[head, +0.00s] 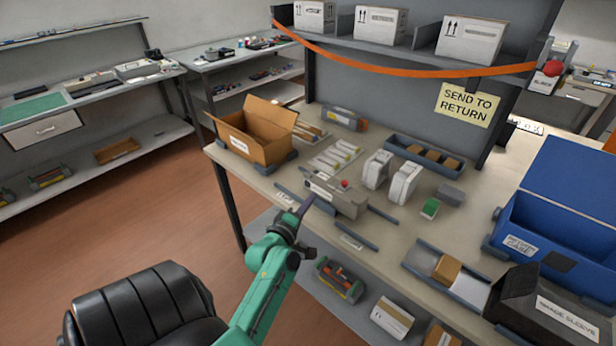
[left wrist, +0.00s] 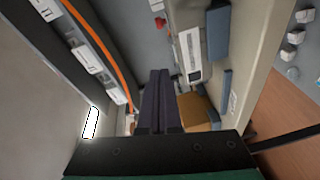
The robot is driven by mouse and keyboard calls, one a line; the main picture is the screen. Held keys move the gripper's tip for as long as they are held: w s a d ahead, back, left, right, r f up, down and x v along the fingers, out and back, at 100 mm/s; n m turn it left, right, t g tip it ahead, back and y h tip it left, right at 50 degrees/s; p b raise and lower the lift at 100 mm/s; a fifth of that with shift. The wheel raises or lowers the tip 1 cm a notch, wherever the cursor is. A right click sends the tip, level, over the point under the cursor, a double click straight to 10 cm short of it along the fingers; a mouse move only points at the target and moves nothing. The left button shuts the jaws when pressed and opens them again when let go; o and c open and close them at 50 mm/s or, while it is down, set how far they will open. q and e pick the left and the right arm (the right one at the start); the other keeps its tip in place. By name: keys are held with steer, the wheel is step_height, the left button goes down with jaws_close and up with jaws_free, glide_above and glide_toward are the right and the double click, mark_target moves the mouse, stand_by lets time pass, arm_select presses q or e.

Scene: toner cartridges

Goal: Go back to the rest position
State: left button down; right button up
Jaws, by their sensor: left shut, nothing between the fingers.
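My left gripper (head: 306,206) is in the head view, at the end of my green arm that comes up from the bottom. Its dark fingers are shut with nothing between them. They point up and to the right, in front of the grey device with a red button (head: 338,195) near the front edge of the workbench (head: 385,235). I cannot tell whether they touch anything. In the left wrist view the two fingers (left wrist: 160,100) lie together, side by side. My right gripper is in neither view.
An open cardboard box (head: 252,135) stands at the bench's left end. White cartridge-like units (head: 404,184) stand mid-bench. A blue bin (head: 560,215) and a black image sleeve box (head: 540,308) are at the right. A black chair (head: 145,310) is at lower left. Open floor lies left of the bench.

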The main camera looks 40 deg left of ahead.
arm_select(q)
steer(key=s+d+f+m+g+h, duration=0.35)
steer(key=d+m+g+h, duration=0.2)
steer(key=d+m, duration=0.55)
steer(key=s+d+f+m+g, duration=0.2)
steer(key=s+m+g, duration=0.2)
steer(key=s+m, duration=0.15)
steer(key=s+d+f+m+g, duration=0.2)
steer(key=s+m+g, duration=0.15)
steer(key=s, duration=0.35)
steer(key=s+f+g+y, duration=0.1)
steer(key=s+f, duration=0.2)
steer(key=f, duration=1.9)
steer(key=s+a+f+g, duration=0.1)
steer(key=s+a+f, duration=0.2)
steer(key=s+f, duration=1.2)
steer(key=shift+s+f+m+g, duration=0.15)
steer(key=shift+s+m+g, duration=0.25)
steer(key=shift+s, duration=0.7)
